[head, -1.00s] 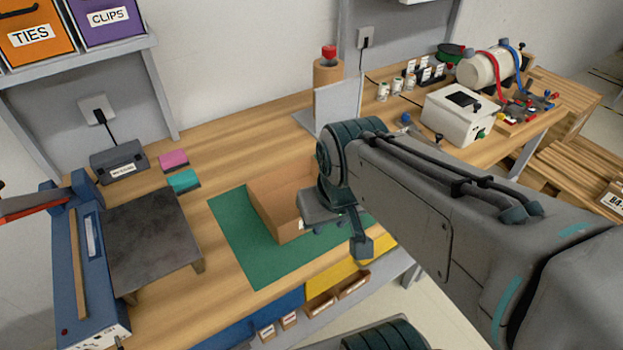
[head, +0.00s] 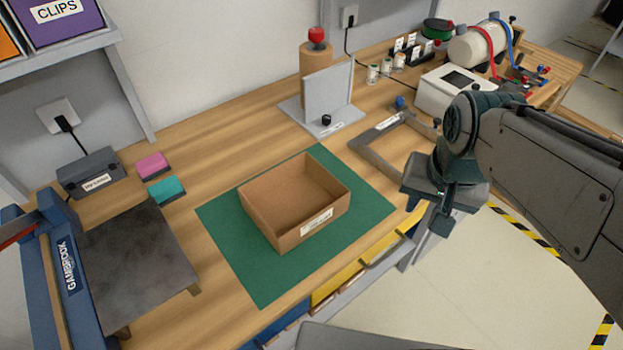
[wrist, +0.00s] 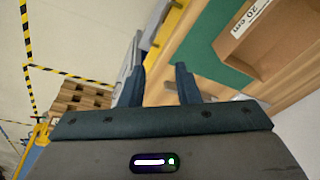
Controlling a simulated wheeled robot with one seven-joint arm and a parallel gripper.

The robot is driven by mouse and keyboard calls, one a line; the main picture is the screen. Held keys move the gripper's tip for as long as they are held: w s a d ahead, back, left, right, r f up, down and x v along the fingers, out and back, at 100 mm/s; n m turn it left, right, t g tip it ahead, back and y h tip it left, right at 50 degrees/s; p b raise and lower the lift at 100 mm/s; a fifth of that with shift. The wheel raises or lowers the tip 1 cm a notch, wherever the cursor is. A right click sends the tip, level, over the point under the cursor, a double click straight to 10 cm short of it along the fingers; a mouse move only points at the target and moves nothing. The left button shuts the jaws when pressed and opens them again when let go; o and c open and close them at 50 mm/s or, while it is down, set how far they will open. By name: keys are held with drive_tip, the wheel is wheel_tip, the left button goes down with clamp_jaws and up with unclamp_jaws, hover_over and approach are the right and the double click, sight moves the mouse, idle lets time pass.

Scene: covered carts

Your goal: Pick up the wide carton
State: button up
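The wide carton (head: 318,230) is an open-topped brown cardboard box with a white label on its front side. It stands upright on a green mat (head: 262,277) on the wooden bench. Its labelled side also shows at the upper right of the wrist view (wrist: 262,42). My gripper (head: 440,212) is to the right of the carton, above the bench's front edge and apart from the box. In the wrist view its two fingers (wrist: 158,78) are spread with nothing between them, so it is open and empty.
A grey frame (head: 372,158) lies between the carton and my arm. Behind stands an upright grey plate (head: 328,95) with a red-topped cylinder. A dark plate on a blue machine (head: 135,262) is at left. Drawers (head: 340,285) line the front. Bare bench surrounds the mat.

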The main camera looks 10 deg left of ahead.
drive_tip(key=w+a+f+m+g+b, duration=0.1)
drive_tip(key=w+a+f+m+b, duration=0.2)
drive_tip(key=a, duration=0.7)
drive_tip(key=m+g, duration=0.1)
drive_tip(key=m, duration=0.2)
hover_over(316, 231)
drive_tip(key=shift+w+f, duration=0.15)
drive_tip(key=shift+f, duration=6.85)
clamp_jaws()
